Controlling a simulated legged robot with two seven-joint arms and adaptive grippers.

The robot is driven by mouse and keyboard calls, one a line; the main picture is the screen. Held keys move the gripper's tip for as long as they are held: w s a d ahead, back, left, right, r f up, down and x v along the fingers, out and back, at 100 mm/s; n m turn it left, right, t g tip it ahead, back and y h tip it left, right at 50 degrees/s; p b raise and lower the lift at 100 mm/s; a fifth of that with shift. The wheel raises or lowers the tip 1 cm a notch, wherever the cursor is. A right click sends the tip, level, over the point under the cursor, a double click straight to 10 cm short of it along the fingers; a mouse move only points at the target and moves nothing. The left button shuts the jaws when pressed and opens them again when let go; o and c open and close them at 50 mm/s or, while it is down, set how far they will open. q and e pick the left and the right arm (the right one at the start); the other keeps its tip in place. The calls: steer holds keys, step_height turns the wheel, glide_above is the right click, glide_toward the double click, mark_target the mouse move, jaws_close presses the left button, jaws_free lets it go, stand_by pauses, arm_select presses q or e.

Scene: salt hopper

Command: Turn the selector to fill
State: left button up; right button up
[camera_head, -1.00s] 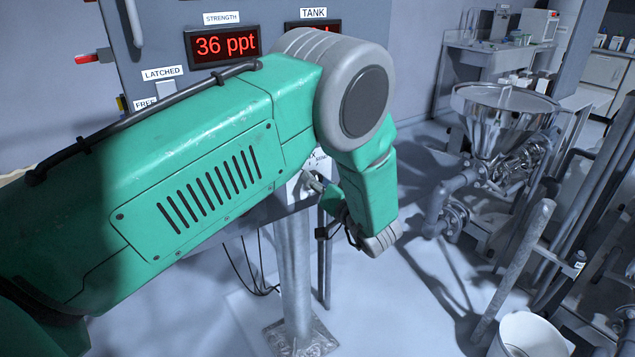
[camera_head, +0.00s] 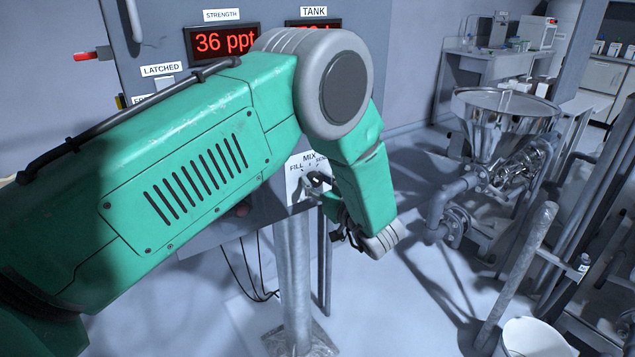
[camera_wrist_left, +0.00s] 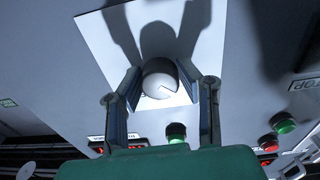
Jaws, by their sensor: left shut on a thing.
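The selector is a grey round knob (camera_wrist_left: 160,78) on a white plate (camera_head: 295,186) on the front of the control panel. In the head view the words FILL and MIX show on the plate, and a third label is partly hidden. My left gripper (camera_wrist_left: 160,74) is shut on the knob, one finger on each side of it in the left wrist view. In the head view my left gripper (camera_head: 322,186) is at the plate, partly hidden by my wrist. My right gripper is not in view.
The strength display (camera_head: 222,41) reads 36 ppt; my arm partly covers the tank display (camera_head: 315,30). Red (camera_wrist_left: 268,142) and green (camera_wrist_left: 283,122) buttons sit beside the plate in the left wrist view. A steel hopper (camera_head: 503,120) and pipes stand to the right.

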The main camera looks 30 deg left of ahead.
arm_select(q)
steer(key=shift+f, duration=0.2)
steer(key=o, duration=1.1)
steer(key=shift+o, duration=0.2)
steer(key=shift+w+f, duration=0.1)
steer(key=shift+w, duration=0.1)
steer(key=shift+a, duration=0.1)
steer(key=shift+s+d, duration=0.25)
steer(key=shift+d, duration=0.05)
steer(key=v, duration=1.1)
steer(key=shift+d, duration=0.2)
steer(key=shift+a+f, duration=0.1)
